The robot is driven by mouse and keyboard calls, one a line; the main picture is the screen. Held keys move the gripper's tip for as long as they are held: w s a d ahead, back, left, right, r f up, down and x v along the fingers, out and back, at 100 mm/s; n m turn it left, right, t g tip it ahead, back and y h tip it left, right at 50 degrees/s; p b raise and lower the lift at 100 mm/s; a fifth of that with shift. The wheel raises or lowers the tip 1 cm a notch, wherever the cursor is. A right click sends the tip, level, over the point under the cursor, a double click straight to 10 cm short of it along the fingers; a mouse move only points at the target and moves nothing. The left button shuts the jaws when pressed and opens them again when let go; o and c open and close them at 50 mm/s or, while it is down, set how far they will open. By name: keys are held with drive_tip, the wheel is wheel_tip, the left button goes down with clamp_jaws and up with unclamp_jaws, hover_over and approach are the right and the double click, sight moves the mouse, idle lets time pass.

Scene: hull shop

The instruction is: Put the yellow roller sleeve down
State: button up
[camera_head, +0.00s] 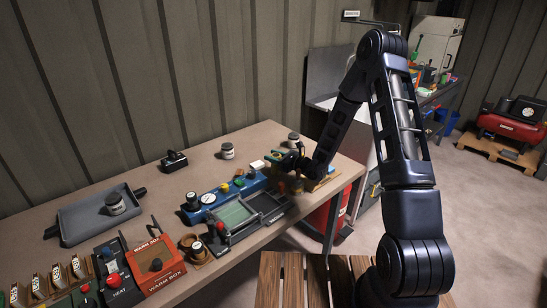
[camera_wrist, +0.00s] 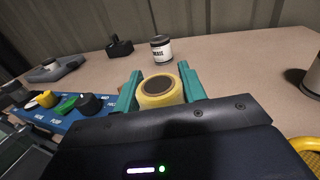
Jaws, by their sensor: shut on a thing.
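The yellow roller sleeve (camera_wrist: 158,99) shows in the wrist view, standing roughly upright with a dark round centre on top. My gripper (camera_wrist: 160,88) has its two teal fingers on either side of it and is shut on it. In the head view my gripper (camera_head: 276,158) is over the right part of the workbench (camera_head: 200,172), just behind the blue control panel (camera_head: 225,196). I cannot make out the sleeve clearly there. The sleeve's lower part is hidden by the gripper body, so its height above the bench is unclear.
A grease jar (camera_wrist: 161,48) stands behind the sleeve, and another jar (camera_head: 293,140) stands to the right. A black tool (camera_head: 174,161) and a grey tray (camera_head: 75,222) are farther left. A yellow mesh item (camera_wrist: 308,144) is at right. Bare bench lies between the jars.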

drive_tip(key=shift+f, duration=0.1)
drive_tip(key=o, duration=1)
drive_tip(key=shift+c, duration=0.2)
